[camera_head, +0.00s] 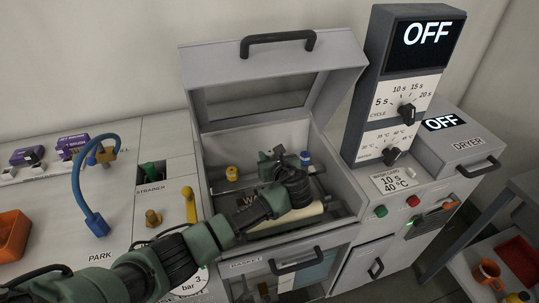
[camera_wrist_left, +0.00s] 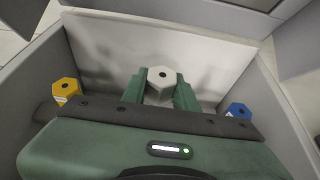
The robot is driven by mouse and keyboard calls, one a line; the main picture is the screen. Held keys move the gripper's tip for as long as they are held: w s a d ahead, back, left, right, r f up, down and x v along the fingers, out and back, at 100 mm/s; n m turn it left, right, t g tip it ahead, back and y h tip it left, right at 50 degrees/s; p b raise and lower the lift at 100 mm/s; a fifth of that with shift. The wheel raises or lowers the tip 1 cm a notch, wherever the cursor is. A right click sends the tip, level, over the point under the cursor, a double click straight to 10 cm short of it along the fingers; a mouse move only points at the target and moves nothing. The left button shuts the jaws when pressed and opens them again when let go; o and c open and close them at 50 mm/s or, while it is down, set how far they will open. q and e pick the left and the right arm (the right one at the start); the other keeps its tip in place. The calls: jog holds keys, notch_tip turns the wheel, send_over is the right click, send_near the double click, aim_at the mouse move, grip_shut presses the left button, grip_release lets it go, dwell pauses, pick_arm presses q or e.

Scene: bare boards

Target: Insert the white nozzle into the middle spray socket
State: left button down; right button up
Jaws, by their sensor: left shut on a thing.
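In the head view my left gripper (camera_head: 277,160) reaches into the open washer box (camera_head: 338,158), between the yellow nozzle and the blue nozzle. The yellow nozzle (camera_head: 232,174) stands at the left and the blue nozzle (camera_head: 305,157) at the right. The middle spray socket is hidden under the gripper, so I cannot tell whether the nozzle is in it. My right gripper is not in view.
The washer's lid (camera_head: 270,62) is raised behind the box. The box walls stand close around my left wrist. A control tower (camera_head: 408,90) reading OFF and a dryer (camera_head: 462,146) stand to the right. A blue hose (camera_head: 82,180) and a strainer (camera_head: 152,172) are to the left.

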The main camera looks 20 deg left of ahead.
pick_arm(q)
jog(key=shift+f+b, duration=0.95)
jog(key=shift+f, duration=1.2)
jog(key=c, duration=1)
grip_release()
jog(key=v, duration=0.7)
jog(key=shift+s+d+r, duration=0.2)
jog(key=shift+s, duration=0.1)
jog(key=shift+f, duration=0.1)
